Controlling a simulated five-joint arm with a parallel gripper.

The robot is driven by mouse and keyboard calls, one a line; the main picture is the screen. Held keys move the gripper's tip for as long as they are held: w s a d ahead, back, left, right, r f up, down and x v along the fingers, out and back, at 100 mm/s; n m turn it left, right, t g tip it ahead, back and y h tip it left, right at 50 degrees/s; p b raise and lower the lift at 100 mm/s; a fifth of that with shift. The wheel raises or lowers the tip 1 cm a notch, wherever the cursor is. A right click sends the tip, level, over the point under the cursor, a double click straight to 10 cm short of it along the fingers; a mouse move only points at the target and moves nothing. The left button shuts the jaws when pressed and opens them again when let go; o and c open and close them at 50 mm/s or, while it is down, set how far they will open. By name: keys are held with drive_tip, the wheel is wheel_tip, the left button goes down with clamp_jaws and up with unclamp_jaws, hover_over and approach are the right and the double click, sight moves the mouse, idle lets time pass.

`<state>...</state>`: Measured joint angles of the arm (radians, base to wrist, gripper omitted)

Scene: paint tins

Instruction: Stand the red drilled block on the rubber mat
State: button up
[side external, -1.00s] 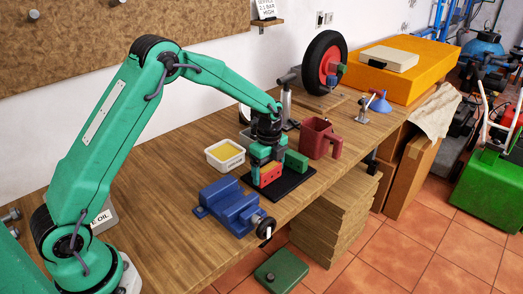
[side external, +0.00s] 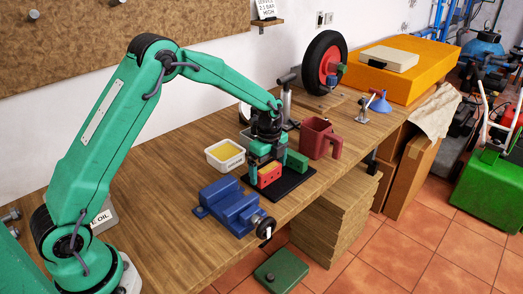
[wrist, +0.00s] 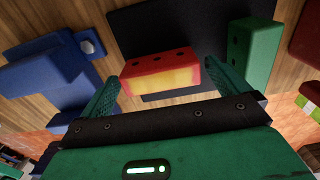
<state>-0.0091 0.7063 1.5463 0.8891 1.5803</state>
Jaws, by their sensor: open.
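The red drilled block (side external: 269,177) has a yellow face and a row of dark holes. It stands on the black rubber mat (side external: 291,190), near the mat's left part. In the wrist view the red block (wrist: 158,62) shows between the two green fingers of my gripper (wrist: 145,88), with the mat (wrist: 190,22) under and behind it.
A green drilled block (side external: 297,160) stands close on the right, at the mat's edge. A blue vise (side external: 232,205) is in front, left of the mat. A white tub of yellow paint (side external: 225,154) stands behind-left, a dark red jug (side external: 319,138) behind-right.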

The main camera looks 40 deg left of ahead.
sight(269, 168)
wheel_tip(269, 168, up, 11)
drive_tip(key=shift+r, duration=0.15)
idle(0.4)
idle(0.5)
drive_tip(key=s+r+n+t, duration=0.3)
drive_tip(key=s+r+n, duration=0.6)
drive_tip(key=s+r, duration=0.45)
drive_tip(key=s+f+n+t, duration=0.2)
drive_tip(key=s+n, duration=0.7)
drive_tip(key=s, duration=0.7)
drive_tip(key=shift+s+d+f+t, duration=0.25)
drive_tip(key=shift+s+f+t, duration=0.05)
drive_tip(key=shift+f, duration=0.5)
